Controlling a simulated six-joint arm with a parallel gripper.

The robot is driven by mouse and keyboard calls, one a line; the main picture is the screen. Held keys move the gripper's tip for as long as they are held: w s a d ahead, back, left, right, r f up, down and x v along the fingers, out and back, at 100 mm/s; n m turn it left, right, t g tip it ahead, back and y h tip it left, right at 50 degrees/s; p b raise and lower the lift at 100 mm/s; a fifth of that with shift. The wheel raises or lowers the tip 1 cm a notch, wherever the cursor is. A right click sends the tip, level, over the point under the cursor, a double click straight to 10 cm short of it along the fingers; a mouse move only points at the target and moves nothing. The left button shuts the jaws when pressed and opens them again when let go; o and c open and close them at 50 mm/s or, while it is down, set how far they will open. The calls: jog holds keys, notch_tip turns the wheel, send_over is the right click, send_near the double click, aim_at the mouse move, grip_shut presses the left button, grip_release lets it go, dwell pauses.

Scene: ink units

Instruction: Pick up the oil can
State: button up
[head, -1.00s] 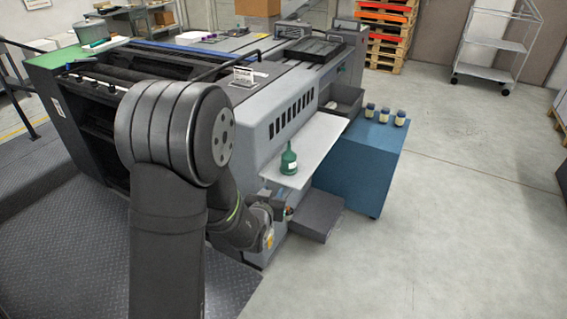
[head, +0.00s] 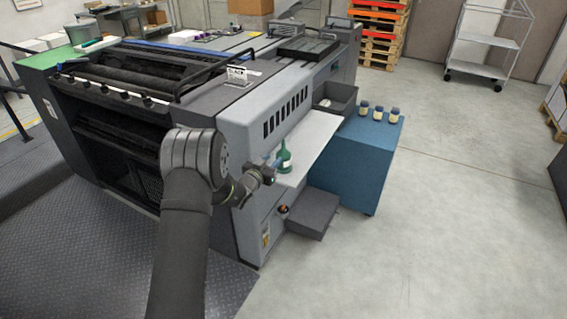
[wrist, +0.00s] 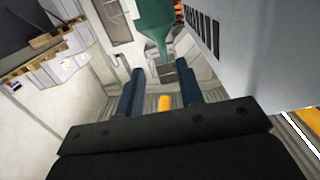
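The oil can is a dark green bottle with a narrow spout (head: 285,163), standing upright on the white shelf (head: 312,146) at the side of the machine. My gripper (head: 273,166) is at its left side in the head view, very close to it. In the wrist view the oil can (wrist: 154,18) shows upside down at the top. Its spout points down towards the space between my two blue fingers (wrist: 160,80). The fingers are apart with nothing held between them. Whether they touch the can cannot be told. My gripper partly covers the can's left side in the head view.
The large grey press (head: 240,122) stands directly behind and left of my gripper. A blue cabinet (head: 345,165) with small jars (head: 379,113) on top stands right of the shelf. A dark grey box (head: 312,214) sits below the shelf.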

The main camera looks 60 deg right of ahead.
aim_at(283, 144)
jog(key=d, duration=0.4)
jog(key=shift+d+f, duration=0.1)
jog(key=shift+d, duration=0.2)
jog(key=d, duration=0.2)
jog(key=d+r, duration=0.1)
jog(key=d, duration=0.1)
jog(key=shift+r, duration=0.15)
jog(key=shift+w+d, duration=0.1)
jog(key=shift+d, duration=0.65)
grip_shut()
dwell(0.4)
